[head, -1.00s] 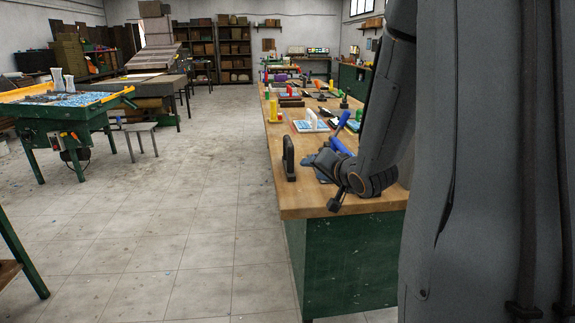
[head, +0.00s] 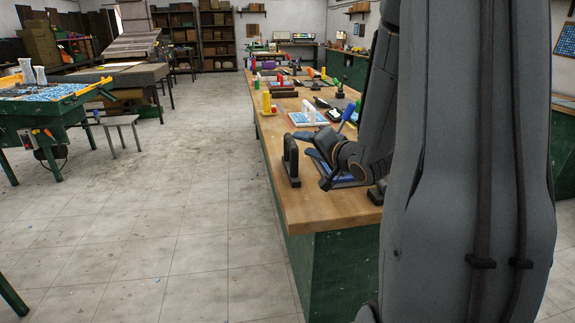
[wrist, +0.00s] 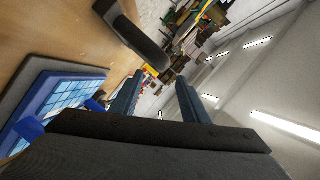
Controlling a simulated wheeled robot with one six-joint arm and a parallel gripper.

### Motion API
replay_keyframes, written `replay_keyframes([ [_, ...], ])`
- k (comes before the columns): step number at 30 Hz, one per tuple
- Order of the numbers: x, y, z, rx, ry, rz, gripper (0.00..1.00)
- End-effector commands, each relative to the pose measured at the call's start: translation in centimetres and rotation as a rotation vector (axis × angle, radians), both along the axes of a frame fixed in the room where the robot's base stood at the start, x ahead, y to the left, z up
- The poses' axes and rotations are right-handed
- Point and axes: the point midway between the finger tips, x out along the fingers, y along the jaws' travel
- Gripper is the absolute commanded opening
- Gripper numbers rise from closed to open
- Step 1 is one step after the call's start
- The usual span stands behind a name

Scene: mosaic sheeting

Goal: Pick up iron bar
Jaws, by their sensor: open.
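A dark upright handle-shaped piece (head: 290,160), which I take to be the iron bar, stands near the left edge of the wooden bench (head: 330,207). In the wrist view a thick black bar (wrist: 143,43) shows beyond my fingers, up and to the left. My gripper (head: 318,158) is just right of the dark piece in the head view, above the bench. In the wrist view my gripper (wrist: 157,85) has its two fingers apart, with nothing between them. My arm hides part of the bench on the right.
A blue-tiled board (wrist: 52,100) with blue parts lies close beside my gripper. A white-handled tile board (head: 308,118), a yellow piece (head: 267,103) and other tools stand farther along the bench.

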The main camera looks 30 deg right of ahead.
Motion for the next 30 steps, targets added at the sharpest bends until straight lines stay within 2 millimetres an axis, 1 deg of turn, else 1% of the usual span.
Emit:
replay_keyframes([
  [3, 1.4, 1.0, -0.3, 0.0, 0.002, 0.017, 0.42],
  [7, 2.9, 1.7, -0.6, 0.0, 0.002, 0.027, 0.42],
  [10, 3.8, 1.8, -0.8, -0.001, 0.002, 0.03, 0.42],
  [18, 7.1, 1.6, -1.8, 0.0, 0.001, 0.027, 0.42],
  [21, 7.7, 1.5, -1.9, -0.001, 0.001, 0.025, 0.42],
  [28, 7.8, 1.4, -1.9, -0.001, 0.001, 0.023, 0.42],
  [29, 7.8, 1.4, -1.9, -0.001, 0.001, 0.023, 0.38],
  [30, 7.8, 1.4, -1.9, 0.0, 0.001, 0.023, 0.32],
])
